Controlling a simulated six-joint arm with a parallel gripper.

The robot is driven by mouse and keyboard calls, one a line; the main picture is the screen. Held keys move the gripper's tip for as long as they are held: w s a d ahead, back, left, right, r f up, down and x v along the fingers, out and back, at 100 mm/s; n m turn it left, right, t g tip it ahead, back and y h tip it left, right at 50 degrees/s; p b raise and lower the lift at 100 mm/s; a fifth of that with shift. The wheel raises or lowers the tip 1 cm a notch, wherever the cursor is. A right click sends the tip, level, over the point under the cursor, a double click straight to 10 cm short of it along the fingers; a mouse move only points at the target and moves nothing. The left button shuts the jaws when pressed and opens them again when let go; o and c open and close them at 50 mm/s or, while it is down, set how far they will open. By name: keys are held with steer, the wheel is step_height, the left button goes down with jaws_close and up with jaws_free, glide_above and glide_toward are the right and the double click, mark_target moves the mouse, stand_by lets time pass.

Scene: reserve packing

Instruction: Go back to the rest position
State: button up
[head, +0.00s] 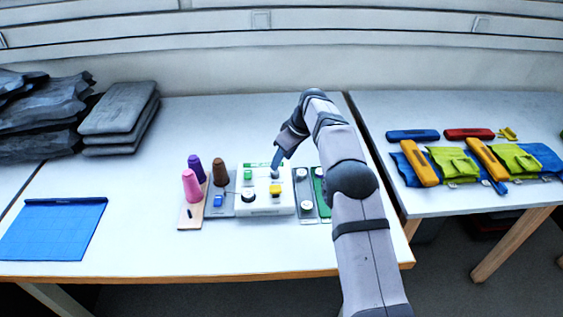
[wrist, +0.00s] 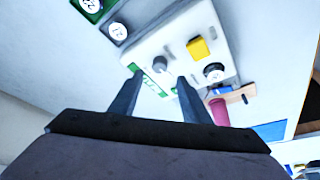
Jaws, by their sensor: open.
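My gripper (head: 277,164) is over the far right part of a white control box (head: 283,210) on the table. In the wrist view the two fingers of my gripper (wrist: 158,88) are apart with nothing held between them. The white box (wrist: 145,48) lies beyond the fingertips there, with a grey knob (wrist: 160,64), a yellow block (wrist: 198,48) and a dark round knob (wrist: 213,72) on it. The fingers hide part of the box. I cannot tell whether the fingertips touch it.
Pink (head: 191,186), purple (head: 195,168) and brown (head: 220,172) cones stand left of the box. A blue mat (head: 52,230) and grey folded stacks (head: 120,115) lie further left. A second table (head: 440,205) at right holds pouches and blue (head: 412,135) and red (head: 468,133) cases.

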stand_by(0.4)
steer(key=s+d+m+g+h+p, duration=0.1)
steer(key=s+d+m, duration=0.2)
steer(key=s, duration=1.1)
steer(key=s+d+m+g+h+p, duration=0.1)
steer(key=s+d+m, duration=0.2)
steer(key=s, duration=1.1)
steer(key=s+d+m+g+h+p, duration=0.1)
steer(key=s+d+m, duration=0.2)
steer(key=s, duration=1.1)
steer(key=shift+s+d, duration=0.25)
steer(key=shift+d, duration=0.05)
